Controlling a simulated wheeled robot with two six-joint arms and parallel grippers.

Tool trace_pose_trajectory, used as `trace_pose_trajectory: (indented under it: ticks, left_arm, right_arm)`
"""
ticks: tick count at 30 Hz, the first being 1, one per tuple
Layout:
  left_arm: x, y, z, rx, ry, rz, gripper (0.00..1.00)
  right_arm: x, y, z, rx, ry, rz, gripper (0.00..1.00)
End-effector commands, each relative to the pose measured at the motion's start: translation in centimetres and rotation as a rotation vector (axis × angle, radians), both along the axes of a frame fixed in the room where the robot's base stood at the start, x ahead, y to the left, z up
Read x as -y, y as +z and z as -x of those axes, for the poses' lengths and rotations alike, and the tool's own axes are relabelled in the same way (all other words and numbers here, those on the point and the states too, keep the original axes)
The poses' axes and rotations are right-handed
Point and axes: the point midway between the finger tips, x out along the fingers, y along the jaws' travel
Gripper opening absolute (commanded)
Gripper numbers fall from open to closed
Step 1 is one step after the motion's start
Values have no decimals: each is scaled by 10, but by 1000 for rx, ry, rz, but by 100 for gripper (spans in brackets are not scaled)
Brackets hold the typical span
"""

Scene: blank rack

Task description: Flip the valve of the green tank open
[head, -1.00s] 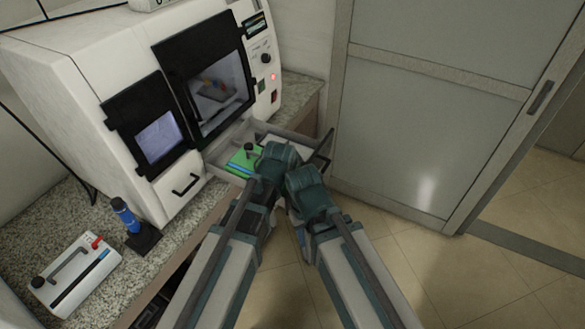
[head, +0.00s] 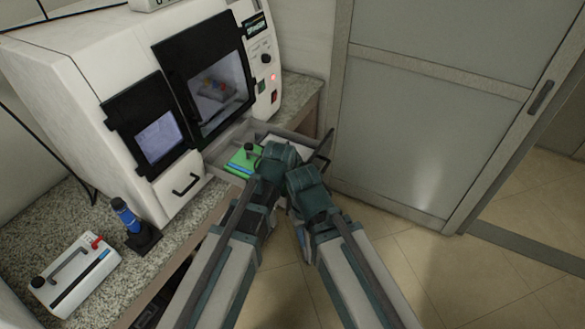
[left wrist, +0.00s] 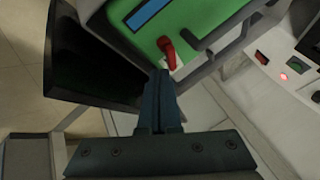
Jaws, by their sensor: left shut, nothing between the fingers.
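The green tank (head: 240,161) sits in the pulled-out drawer of the white machine, partly hidden by my arms in the head view. In the left wrist view the green tank (left wrist: 195,17) shows a blue stripe, a dark handle and a red valve lever (left wrist: 167,50) beside a pale patch. My left gripper (left wrist: 161,74) is shut and empty, its tips just short of the red lever; contact cannot be told. In the head view the arms hide the lever and the left fingers. My right gripper is not visible; only its arm shows.
The white machine (head: 75,85) stands on a speckled counter. The drawer's dark front (head: 323,148) is near my arms. A grey sliding door is at right.

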Motion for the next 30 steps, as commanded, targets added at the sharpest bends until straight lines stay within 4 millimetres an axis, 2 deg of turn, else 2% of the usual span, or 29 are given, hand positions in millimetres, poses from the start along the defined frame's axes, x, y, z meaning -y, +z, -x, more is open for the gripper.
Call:
trace_pose_trajectory:
  ticks: [15,30]
  left_arm:
    - [-16,0,-3,0,2,-1,0]
    - [-16,6,0,0,0,0,0]
  right_arm:
    - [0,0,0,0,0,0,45]
    - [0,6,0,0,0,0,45]
